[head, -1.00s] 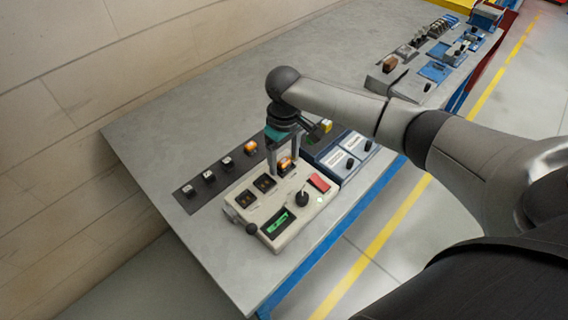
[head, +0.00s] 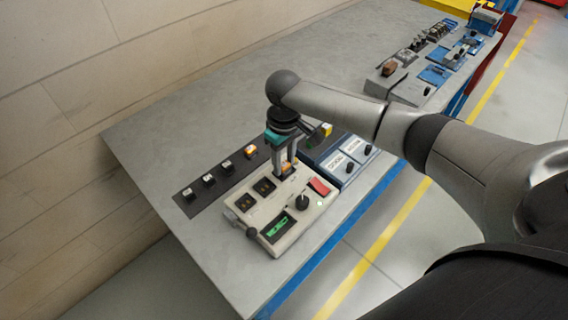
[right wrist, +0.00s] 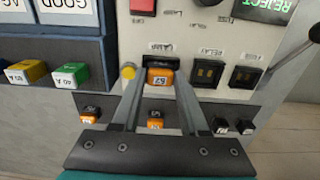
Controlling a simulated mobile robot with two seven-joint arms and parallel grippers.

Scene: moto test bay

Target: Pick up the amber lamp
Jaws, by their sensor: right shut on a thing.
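An amber lamp (right wrist: 160,77) with a dark marking on its face is between my right fingers in the right wrist view. It also shows in the head view (head: 287,168), at the far edge of the cream test panel (head: 318,205). My right gripper (head: 286,166) points down and is shut on this lamp. Its two fingers also frame the lamp in the right wrist view (right wrist: 160,82). The lamp is at the panel's LAMP label; whether it is clear of the panel I cannot tell. My left gripper is not in view.
A dark strip (head: 221,180) beside the panel carries several small parts, including another amber one (head: 250,151). More devices (head: 435,73) stand at the table's far end. The grey table (head: 190,125) behind the strip is bare.

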